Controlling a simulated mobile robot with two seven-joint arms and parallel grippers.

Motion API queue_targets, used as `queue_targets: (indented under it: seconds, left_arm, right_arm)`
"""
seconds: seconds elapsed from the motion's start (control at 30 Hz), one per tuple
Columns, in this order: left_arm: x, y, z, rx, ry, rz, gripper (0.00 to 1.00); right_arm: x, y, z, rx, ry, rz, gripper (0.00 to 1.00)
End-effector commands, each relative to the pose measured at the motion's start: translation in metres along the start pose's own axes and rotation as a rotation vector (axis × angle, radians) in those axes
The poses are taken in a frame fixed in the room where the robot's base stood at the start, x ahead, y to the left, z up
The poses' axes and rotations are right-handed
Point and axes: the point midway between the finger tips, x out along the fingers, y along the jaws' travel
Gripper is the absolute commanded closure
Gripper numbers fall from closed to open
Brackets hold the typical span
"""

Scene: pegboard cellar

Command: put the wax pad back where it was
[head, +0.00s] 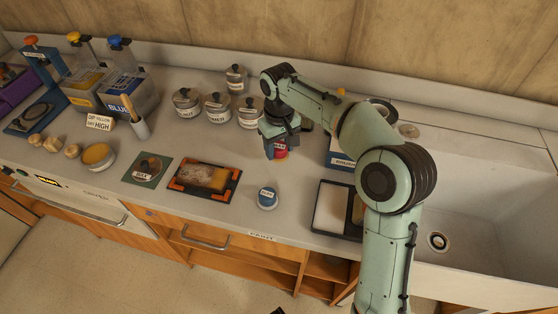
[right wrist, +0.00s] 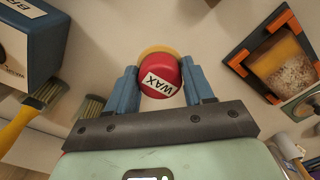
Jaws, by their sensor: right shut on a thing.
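The wax pad (right wrist: 160,72) is a red round piece with a white WAX label. In the right wrist view it sits between the two blue fingers of my right gripper (right wrist: 161,88), which is shut on it. A yellowish round edge shows just behind it. In the head view my right gripper (head: 279,150) is over the counter in front of the lidded tins, and the red pad (head: 280,153) shows at its fingertips. I cannot tell whether the pad touches the counter. My left gripper is not in view.
An orange-cornered tray (head: 181,197) lies right of the mat. A small blue-topped pot (head: 267,198) stands near the front edge. Several lidded tins (head: 217,109) stand behind. A dark-rimmed tray (head: 317,221) and a sink (head: 490,215) are at right. Bare counter lies between mat and tins.

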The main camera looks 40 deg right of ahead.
Motion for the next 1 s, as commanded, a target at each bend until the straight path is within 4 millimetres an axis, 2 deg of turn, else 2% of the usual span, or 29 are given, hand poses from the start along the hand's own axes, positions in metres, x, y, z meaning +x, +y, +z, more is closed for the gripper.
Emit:
queue_targets:
  seconds: [0.17, 0.43, 0.8, 0.83, 0.9, 1.0]
  left_arm:
    - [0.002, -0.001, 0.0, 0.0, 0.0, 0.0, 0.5]
    - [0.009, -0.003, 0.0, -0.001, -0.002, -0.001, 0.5]
    - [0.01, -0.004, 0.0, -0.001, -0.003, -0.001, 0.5]
    - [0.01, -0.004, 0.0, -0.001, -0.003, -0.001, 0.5]
    - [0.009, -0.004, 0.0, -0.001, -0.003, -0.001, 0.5]
    - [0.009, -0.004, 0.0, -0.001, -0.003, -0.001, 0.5]
  right_arm:
    - [0.011, 0.0, 0.0, 0.0, 0.0, 0.0, 0.77]
    - [0.048, 0.0, 0.001, 0.001, -0.001, 0.001, 0.77]
    - [0.052, 0.0, 0.0, 0.0, 0.001, 0.0, 0.77]
    - [0.052, 0.0, 0.0, 0.0, 0.001, 0.0, 0.42]
    - [0.052, 0.0, 0.0, 0.0, 0.001, 0.0, 0.22]
    - [0.052, 0.0, 0.0, 0.0, 0.001, 0.0, 0.22]
